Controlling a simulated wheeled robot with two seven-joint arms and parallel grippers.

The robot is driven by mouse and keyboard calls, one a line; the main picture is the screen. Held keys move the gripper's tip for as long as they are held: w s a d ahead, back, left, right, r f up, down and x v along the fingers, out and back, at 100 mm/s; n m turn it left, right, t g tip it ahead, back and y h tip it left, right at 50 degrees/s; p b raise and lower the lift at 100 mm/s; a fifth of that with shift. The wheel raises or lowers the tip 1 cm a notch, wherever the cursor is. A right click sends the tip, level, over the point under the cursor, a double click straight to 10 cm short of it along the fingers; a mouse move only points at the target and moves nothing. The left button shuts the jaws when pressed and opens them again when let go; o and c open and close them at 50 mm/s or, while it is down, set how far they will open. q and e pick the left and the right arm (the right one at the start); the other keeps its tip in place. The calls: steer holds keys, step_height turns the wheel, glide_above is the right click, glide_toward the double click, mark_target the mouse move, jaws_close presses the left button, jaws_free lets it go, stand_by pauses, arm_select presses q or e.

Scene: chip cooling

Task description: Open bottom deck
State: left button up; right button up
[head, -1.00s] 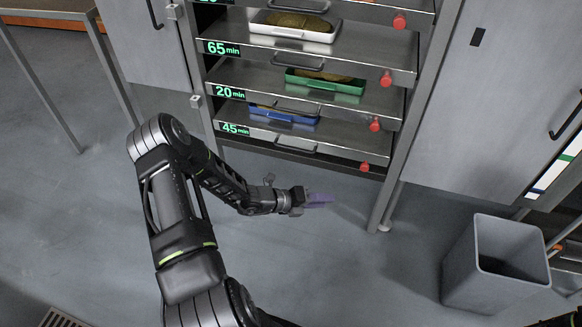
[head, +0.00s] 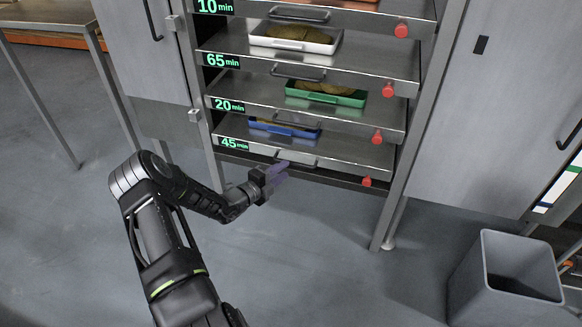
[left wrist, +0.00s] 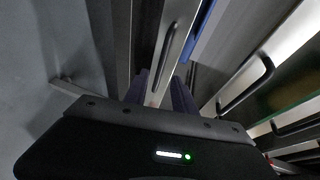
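The bottom deck (head: 335,160) is the lowest metal shelf of the rack, with a green "45 min" label at its front left. It sits level with the decks above and looks closed. Its dark handle is at the front middle, partly hidden by my fingers in the head view; the handle (left wrist: 165,52) also shows in the left wrist view. My left gripper (head: 279,171) has purple fingers right at this handle. In the left wrist view the fingers (left wrist: 163,92) stand apart, with the deck's front strip between them. Contact with the handle cannot be told. My right gripper is not in view.
A red knob (head: 367,182) sits at the bottom deck's right end. A grey bin (head: 505,275) stands at lower right. The floor before the rack is clear.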

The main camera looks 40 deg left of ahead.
mark_target(293, 164)
arm_select(q)
steer(key=w, duration=0.2)
steer(key=w+f+b, duration=0.1)
steer(key=w, duration=0.2)
steer(key=shift+d, duration=0.15)
jaws_close()
stand_by(1.3)
